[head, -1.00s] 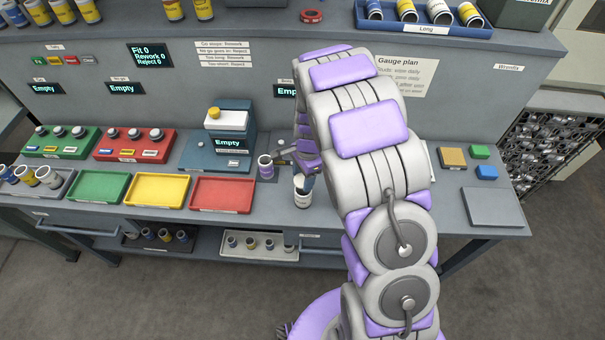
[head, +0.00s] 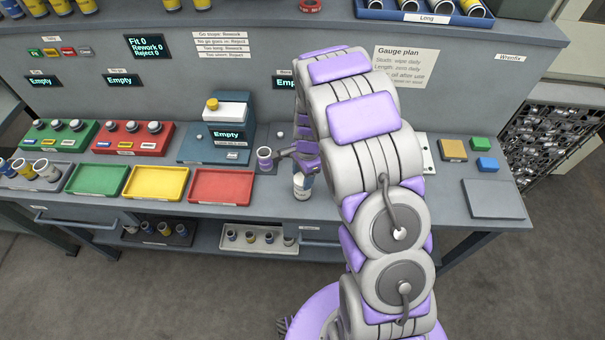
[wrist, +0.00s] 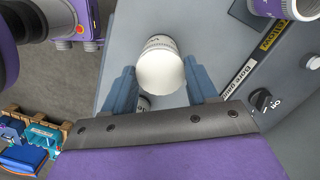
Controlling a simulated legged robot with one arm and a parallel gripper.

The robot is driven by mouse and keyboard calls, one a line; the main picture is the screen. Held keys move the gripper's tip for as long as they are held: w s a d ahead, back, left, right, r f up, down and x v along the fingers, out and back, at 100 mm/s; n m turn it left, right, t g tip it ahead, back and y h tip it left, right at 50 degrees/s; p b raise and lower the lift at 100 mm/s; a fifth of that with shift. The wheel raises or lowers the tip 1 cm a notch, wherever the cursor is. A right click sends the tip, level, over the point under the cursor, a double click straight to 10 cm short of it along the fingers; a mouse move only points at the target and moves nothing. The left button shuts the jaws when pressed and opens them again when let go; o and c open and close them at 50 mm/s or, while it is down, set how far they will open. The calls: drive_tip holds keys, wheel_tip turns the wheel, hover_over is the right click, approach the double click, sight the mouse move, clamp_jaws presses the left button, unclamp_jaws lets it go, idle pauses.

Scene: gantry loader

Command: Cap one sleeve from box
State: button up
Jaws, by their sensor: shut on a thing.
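My gripper (wrist: 160,72) has its two blue fingers on either side of a white cylinder (wrist: 162,58) with a smooth round end and small dark print near its far rim. In the head view this white cylinder (head: 302,191) is upright at the bench's front part, with my gripper (head: 305,178) at its top, partly hidden by my arm. A sleeve with a purple-grey body and white rim (head: 264,157) stands just left of it on a dark pad; a similar sleeve shows at the wrist view's upper right (wrist: 272,6). I cannot tell whether the cylinder touches the bench.
Red (head: 222,187), yellow (head: 157,183) and green (head: 97,180) trays lie to the left. A gauge block reading "Empty" (head: 215,148) stands behind. A grey tray of sleeves (head: 20,183) is at far left. A lower shelf holds a white tray (head: 259,249) of small sleeves.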

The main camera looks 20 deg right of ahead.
drive_tip(key=shift+s+f, duration=0.1)
drive_tip(key=shift+f, duration=0.1)
drive_tip(key=o, duration=1.1)
drive_tip(key=shift+c, duration=0.2)
drive_tip(key=shift+o, duration=0.2)
drive_tip(key=shift+w+f, duration=0.1)
drive_tip(key=shift+w, duration=0.1)
drive_tip(key=shift+s+r, duration=0.1)
drive_tip(key=shift+r, duration=0.15)
wheel_tip(320, 180, up, 17)
drive_tip(key=w+d+p, duration=0.1)
drive_tip(key=d, duration=0.1)
drive_tip(key=shift+f+p, duration=0.2)
drive_tip(key=shift+p, duration=0.1)
